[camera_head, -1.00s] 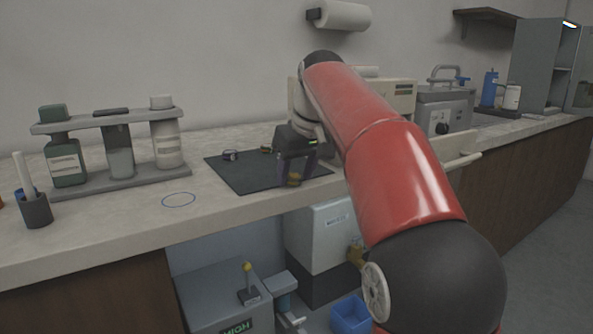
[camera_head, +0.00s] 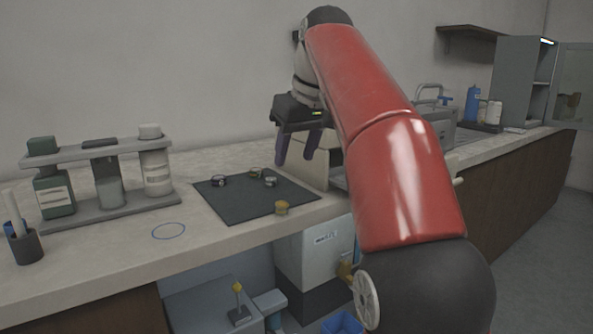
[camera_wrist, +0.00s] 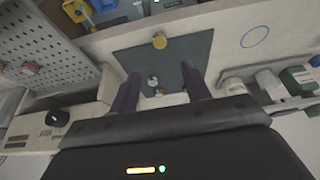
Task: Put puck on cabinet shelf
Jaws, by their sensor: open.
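Smaller grey or dark-rimmed pucks (camera_head: 271,181) lie farther back. I cannot tell which puck the task means. My gripper (camera_head: 295,160) is open and empty above the mat, apart from all pucks. In the wrist view its dark fingers (camera_wrist: 160,76) stand apart, with the small pucks beyond. The grey cabinet (camera_head: 512,75) stands at the far right, its glass door (camera_head: 572,88) open and a shelf (camera_head: 541,83) inside.
A bottle rack (camera_head: 120,195) and a pen cup (camera_head: 25,246) stand at the left. A blue ring mark (camera_head: 169,231) lies on the counter. Blue and white bottles (camera_head: 472,103) stand on a tray before the cabinet.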

